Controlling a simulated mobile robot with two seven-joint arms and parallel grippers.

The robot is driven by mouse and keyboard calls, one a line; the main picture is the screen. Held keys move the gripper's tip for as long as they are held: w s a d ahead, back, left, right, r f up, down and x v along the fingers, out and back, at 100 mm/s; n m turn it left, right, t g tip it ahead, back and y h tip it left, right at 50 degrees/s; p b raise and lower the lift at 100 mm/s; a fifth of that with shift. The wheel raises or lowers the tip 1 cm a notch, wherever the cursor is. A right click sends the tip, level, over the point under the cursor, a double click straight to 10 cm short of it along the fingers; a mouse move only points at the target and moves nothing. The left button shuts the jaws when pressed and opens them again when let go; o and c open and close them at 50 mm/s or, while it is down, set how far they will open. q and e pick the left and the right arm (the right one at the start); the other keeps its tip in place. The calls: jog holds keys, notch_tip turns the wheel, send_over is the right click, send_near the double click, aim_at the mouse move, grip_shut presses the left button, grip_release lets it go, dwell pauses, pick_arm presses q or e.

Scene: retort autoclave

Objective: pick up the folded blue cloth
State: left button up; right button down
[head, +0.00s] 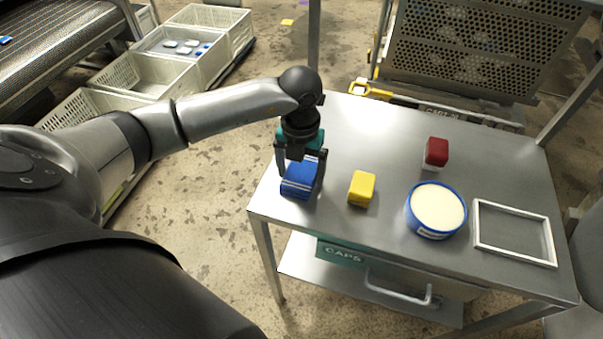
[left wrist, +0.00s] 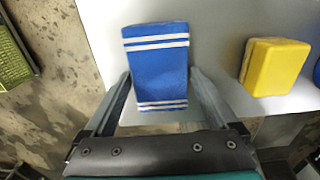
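The folded blue cloth (head: 299,180) lies at the near left corner of the steel table, a blue block shape with white stripes. It also fills the middle of the left wrist view (left wrist: 158,68). My left gripper (head: 301,177) points down over it with one finger on each side. In the left wrist view the gripper (left wrist: 162,78) is open, and narrow gaps show between the fingers and the cloth's sides. The cloth appears to rest on the table. My right gripper is not in view.
On the steel table (head: 390,145) stand a yellow block (head: 362,188), a blue-rimmed round tub (head: 436,210), a dark red block (head: 436,152) and a white frame (head: 514,232). A bin marked CAPS (head: 342,253) is below. White crates (head: 150,76) stand on the floor at left.

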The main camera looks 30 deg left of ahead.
aim_at(301, 173)
pick_arm(q)
jog(key=c, duration=1)
jog(key=shift+r, duration=0.1)
notch_tip(301, 173, up, 20)
jog(key=p, duration=0.3)
jog(key=o, duration=0.8)
jog(key=c, duration=0.6)
